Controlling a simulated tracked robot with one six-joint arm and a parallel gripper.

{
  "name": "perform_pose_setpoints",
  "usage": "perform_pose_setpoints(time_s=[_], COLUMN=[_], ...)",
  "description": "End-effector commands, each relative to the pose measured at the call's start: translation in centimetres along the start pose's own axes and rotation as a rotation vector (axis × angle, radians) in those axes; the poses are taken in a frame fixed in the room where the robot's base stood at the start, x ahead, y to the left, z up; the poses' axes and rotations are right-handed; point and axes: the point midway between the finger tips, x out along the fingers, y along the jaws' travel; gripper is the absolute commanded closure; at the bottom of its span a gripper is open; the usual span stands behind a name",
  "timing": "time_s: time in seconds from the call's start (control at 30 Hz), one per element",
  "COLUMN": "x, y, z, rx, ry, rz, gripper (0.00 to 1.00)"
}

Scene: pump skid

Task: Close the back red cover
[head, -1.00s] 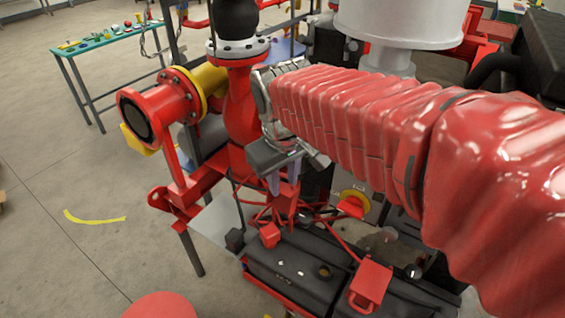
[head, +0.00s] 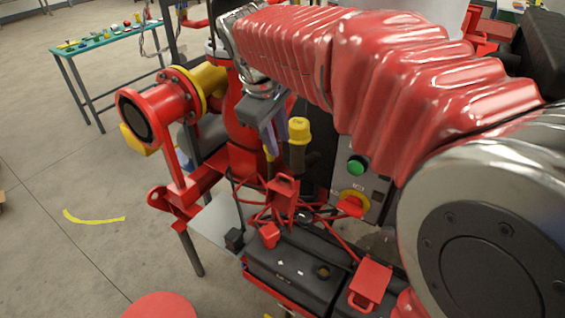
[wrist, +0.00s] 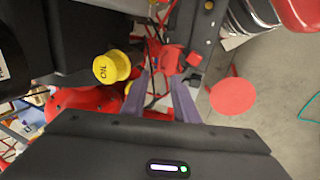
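The back red cover (head: 284,188) stands raised behind the black battery boxes (head: 284,262) in the head view, with a looped top. Red cables run around it. My gripper (head: 271,146) hangs above it and slightly left, clear of it. Its two grey fingers point down, apart, with nothing between them. In the wrist view my gripper (wrist: 162,82) shows the same gap, with red parts (wrist: 172,58) beyond the fingertips; I cannot tell for sure which is the cover.
Another red cover (head: 370,284) sits at the front right, and a small red one (head: 269,235) at the left. A red flanged pipe (head: 150,112) is left.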

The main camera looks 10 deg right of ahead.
Motion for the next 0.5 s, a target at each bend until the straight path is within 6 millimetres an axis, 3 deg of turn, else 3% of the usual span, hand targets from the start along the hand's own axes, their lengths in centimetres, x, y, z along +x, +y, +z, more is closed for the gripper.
perform_pose_setpoints(time_s=[0.27, 0.5], x=[1.0, 4.2], y=[0.0, -0.1], z=[0.1, 0.0], rx=[0.001, 0.002], ry=[-0.002, -0.002], rz=[-0.002, -0.002], gripper=[0.73, 0.73])
